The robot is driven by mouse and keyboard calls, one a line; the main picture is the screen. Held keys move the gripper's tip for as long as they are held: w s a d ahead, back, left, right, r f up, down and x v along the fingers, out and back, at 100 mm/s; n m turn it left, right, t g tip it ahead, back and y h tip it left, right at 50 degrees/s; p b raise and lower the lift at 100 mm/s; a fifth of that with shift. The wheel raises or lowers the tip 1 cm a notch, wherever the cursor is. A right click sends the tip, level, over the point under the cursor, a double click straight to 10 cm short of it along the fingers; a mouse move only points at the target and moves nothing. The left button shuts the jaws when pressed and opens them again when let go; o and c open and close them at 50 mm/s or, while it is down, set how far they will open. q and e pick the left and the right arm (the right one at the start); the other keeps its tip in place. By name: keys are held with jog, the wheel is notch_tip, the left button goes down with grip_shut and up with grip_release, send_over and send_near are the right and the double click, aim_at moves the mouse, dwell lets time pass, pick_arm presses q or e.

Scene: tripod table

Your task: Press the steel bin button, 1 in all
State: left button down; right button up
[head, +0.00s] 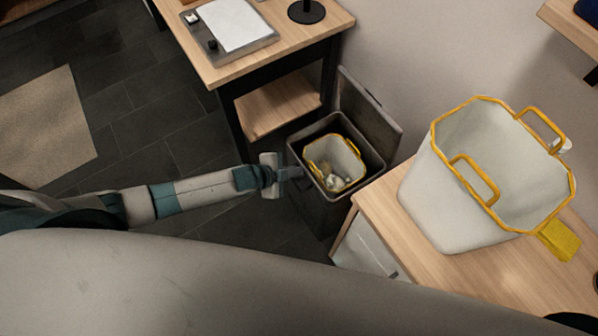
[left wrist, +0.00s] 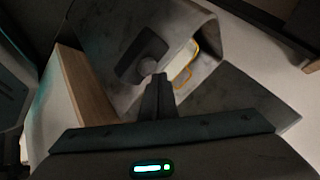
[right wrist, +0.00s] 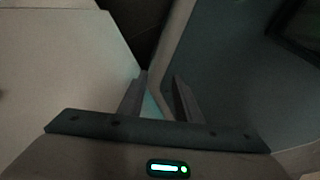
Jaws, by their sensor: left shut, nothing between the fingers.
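The steel bin (head: 318,212) stands on the dark floor between two wooden tables. Its lid (head: 368,112) is raised, and a yellow-rimmed inner bucket (head: 350,160) with some contents shows inside. My left gripper (head: 296,173) is shut and empty at the bin's left side.
A large white bucket with yellow rim and handles (head: 430,205) stands on the right wooden table (head: 375,215). A yellow piece (head: 561,240) lies beside it. The left table (head: 235,70) holds a clipboard with paper (head: 238,25).

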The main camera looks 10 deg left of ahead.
pick_arm(q)
jog(key=shift+r, duration=0.25)
notch_tip(320, 180, up, 5)
jog(key=p, duration=0.5)
dwell(0.3)
jog(key=shift+f, duration=0.1)
dwell(0.8)
